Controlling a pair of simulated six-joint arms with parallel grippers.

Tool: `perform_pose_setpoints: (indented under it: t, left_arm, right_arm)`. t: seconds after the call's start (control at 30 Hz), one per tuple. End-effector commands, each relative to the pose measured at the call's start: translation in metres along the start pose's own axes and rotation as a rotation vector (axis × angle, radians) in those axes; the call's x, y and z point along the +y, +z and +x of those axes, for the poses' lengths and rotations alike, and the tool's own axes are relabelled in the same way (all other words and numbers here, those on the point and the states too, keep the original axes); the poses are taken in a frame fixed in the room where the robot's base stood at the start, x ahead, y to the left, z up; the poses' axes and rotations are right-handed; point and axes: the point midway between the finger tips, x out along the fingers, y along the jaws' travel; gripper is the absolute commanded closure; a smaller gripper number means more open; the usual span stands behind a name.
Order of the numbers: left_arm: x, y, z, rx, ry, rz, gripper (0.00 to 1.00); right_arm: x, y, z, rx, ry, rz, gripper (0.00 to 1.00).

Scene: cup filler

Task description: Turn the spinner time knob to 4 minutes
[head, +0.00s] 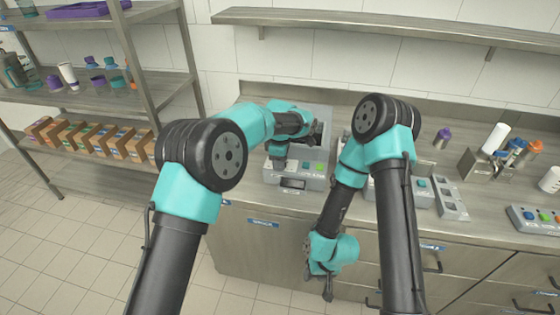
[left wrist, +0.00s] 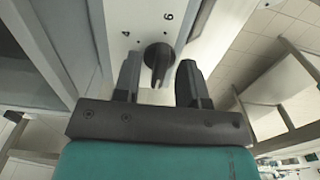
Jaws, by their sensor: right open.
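The spinner (head: 311,182) is a light grey box on the counter with a small dark display and coloured buttons. Its dark round time knob (left wrist: 158,58) shows in the left wrist view, on a pale panel with printed numbers, one a 4. The knob has a raised grip bar; I cannot tell its exact setting. My left gripper (head: 279,163) is at the spinner. In the left wrist view my left gripper (left wrist: 158,80) is open, with the knob showing between its fingertips; contact is not visible. My right gripper (head: 326,286) is open and empty, low before the cabinets.
A bottle rack (head: 487,165) and a control box (head: 535,217) are farther right. A metal shelf (head: 85,98) with boxes stands at left. A wall shelf (head: 380,26) runs above.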

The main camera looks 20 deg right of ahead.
Motion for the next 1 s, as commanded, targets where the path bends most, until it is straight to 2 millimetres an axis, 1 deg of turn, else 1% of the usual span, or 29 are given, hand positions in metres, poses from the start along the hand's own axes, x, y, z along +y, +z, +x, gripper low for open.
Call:
perform_pose_setpoints:
  t: [0.1,0.5,0.83,1.0]
  left_arm:
    - [0.0,-0.0001,-0.0002,0.0,0.0,0.0,0.63]
    - [0.0,0.0,-0.0005,0.0,0.0,0.0,1.0]
    - [-0.0001,0.0,-0.0005,0.0,-0.001,0.009,1.0]
    - [-0.0001,0.0,-0.0006,0.0,-0.001,0.049,1.0]
  right_arm:
    - [0.0,0.0,0.0,0.0,0.0,0.0,0.57]
    - [0.0,0.0,0.0,0.0,0.0,0.0,0.57]
    - [0.0,0.0,0.0,0.0,0.0,0.0,0.57]
    - [0.0,0.0,0.0,0.0,0.0,0.0,0.57]
